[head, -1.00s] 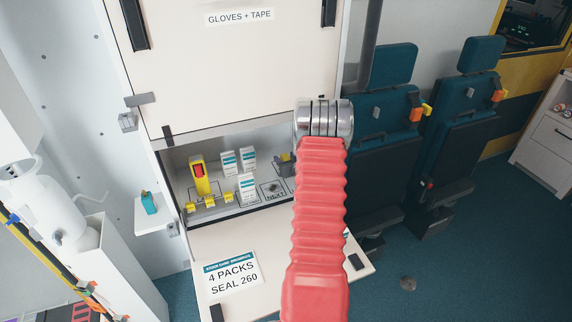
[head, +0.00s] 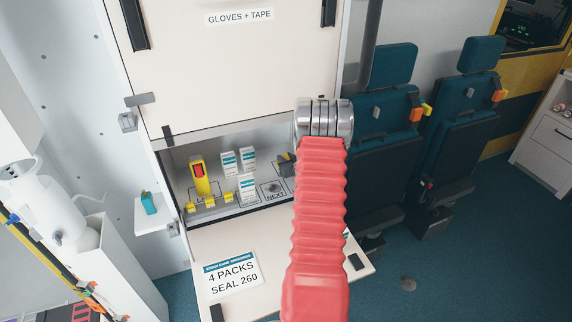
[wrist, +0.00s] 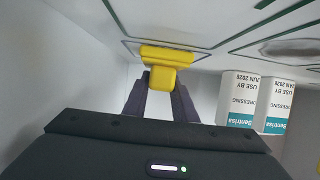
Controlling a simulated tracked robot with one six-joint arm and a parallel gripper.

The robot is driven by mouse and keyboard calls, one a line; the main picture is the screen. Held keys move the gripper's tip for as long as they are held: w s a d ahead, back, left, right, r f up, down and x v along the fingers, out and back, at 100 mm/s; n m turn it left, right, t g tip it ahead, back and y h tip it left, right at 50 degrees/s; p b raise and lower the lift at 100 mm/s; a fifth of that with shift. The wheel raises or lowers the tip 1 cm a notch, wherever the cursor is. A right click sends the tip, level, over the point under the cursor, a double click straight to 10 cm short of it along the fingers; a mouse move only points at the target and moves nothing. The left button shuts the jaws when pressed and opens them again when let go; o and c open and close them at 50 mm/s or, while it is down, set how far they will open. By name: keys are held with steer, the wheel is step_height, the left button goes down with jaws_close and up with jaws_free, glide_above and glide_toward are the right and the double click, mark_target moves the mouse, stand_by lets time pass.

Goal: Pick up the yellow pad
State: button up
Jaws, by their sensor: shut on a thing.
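The yellow pad (wrist: 166,58) is a small block with a wide head and a narrower stem. It shows in the wrist view between the two dark fingertips of my gripper (wrist: 161,88), which is shut on it. A pale surface with green outlines lies behind the pad; I cannot tell whether they touch. In the head view, my dark gripper (head: 286,164) shows inside the right part of the open cabinet, partly behind my red arm. I cannot make out the pad there.
White dressing packs (head: 247,187) stand left of my gripper, with a yellow device (head: 199,176) and small yellow clips (head: 209,201) farther left. The cabinet's side walls and upper panel (head: 235,70) enclose the space. The lowered flap (head: 283,253) lies in front.

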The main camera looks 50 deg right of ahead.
mark_target(287, 158)
steer(key=shift+r, duration=0.1)
steer(key=shift+s+r, duration=0.15)
steer(key=shift+r, duration=0.4)
step_height(287, 158, up, 11)
steer(key=s+a, duration=0.5)
steer(key=s, duration=0.3)
steer(key=s+a, duration=0.5)
steer(key=s, duration=0.4)
steer(key=shift+f, duration=0.4)
steer(key=shift+w+a, duration=0.15)
